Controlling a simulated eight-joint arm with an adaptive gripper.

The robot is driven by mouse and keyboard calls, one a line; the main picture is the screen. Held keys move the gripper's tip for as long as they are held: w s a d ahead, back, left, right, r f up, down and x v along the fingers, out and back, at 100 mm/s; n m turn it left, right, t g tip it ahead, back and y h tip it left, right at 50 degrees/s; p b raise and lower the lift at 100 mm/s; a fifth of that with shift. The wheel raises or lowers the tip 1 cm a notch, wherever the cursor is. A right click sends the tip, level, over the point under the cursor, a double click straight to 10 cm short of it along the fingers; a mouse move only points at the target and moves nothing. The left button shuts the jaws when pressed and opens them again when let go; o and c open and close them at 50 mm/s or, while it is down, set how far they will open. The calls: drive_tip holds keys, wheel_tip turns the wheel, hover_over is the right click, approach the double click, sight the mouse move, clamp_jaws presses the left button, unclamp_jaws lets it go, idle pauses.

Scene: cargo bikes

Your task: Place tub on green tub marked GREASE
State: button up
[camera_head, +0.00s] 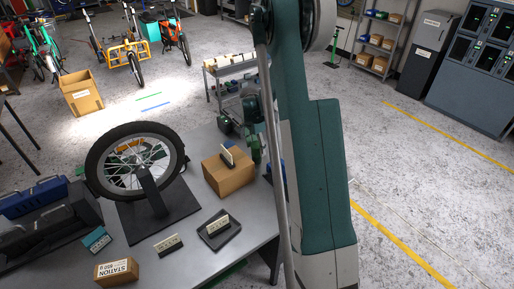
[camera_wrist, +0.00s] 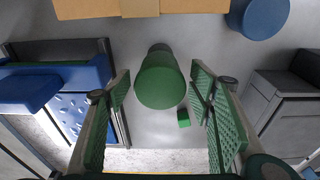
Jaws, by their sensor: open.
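A green round tub (camera_wrist: 160,92) shows in the wrist view between my gripper's (camera_wrist: 161,75) two green-padded fingers, with a gap on each side. A dark grey part shows at its far end. My fingers are spread and I see nothing clasped. A blue round tub (camera_wrist: 258,17) is at the upper right of the wrist view, beyond the right finger. No GREASE marking is readable on either tub. In the head view my arm hides much of the area right of the cardboard box, so the tubs are not clear there.
A cardboard box (camera_head: 228,177) with a label stand stands on the grey bench (camera_head: 200,262). A dark tray (camera_head: 232,236) holds another label stand. A bike wheel (camera_head: 112,183) on a stand is to the left. A smaller box (camera_head: 117,272) is at the front.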

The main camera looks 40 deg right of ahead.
sight(254, 146)
wheel_tip(254, 146, up, 12)
drive_tip(key=a, duration=0.1)
drive_tip(key=shift+a+f, duration=0.15)
drive_tip(key=shift+a, duration=0.1)
idle(0.4)
idle(0.3)
drive_tip(key=shift+a, duration=0.1)
drive_tip(key=s+a+r+n+t, duration=0.2)
drive_tip(key=s+a+r+n, duration=0.2)
drive_tip(key=s+a+r, duration=0.45)
drive_tip(key=s+a+r+n+t, duration=0.1)
drive_tip(key=s+a+r+n, duration=0.4)
drive_tip(key=a+r, duration=0.55)
drive_tip(key=s+a+n+t, duration=0.2)
drive_tip(key=s+a+n, duration=0.2)
drive_tip(key=s+a, duration=0.3)
drive_tip(key=s+a+n+t+y, duration=0.1)
drive_tip(key=s+a+n, duration=0.4)
drive_tip(key=s, duration=0.9)
drive_tip(key=a+t, duration=0.1)
drive_tip(key=a, duration=0.2)
drive_tip(key=shift+a+f, duration=0.25)
drive_tip(key=shift+f, duration=0.15)
